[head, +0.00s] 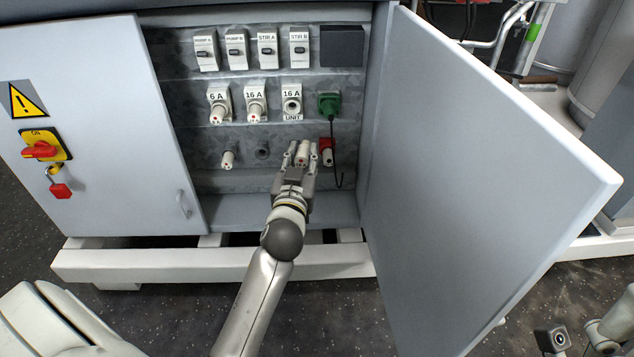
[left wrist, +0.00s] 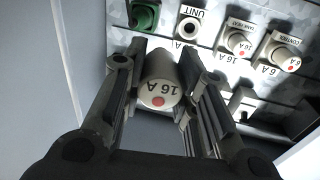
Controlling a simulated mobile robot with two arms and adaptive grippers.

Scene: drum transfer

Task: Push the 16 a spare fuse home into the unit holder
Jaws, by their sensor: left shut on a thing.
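My left gripper (head: 302,156) is shut on the 16 A spare fuse (left wrist: 159,84), a pale cylinder whose end face reads 16 A with a red dot. In the left wrist view the fuse sits between the two fingers (left wrist: 157,98), its marked face toward the camera. The unit holder (head: 291,105) is a white block with an open round socket, labelled 16 A and UNIT. It also shows in the left wrist view (left wrist: 189,28), with no fuse in it. In the head view the gripper is below the holder, at lower-row height. The right gripper's fingers do not show.
Fuses fill the 6 A holder (head: 218,104) and the other 16 A holder (head: 255,103). A green plug (head: 329,104) with a black cable hangs right of the unit holder. A red holder (head: 326,146) is close right of the gripper. The open cabinet door (head: 480,150) bounds the right.

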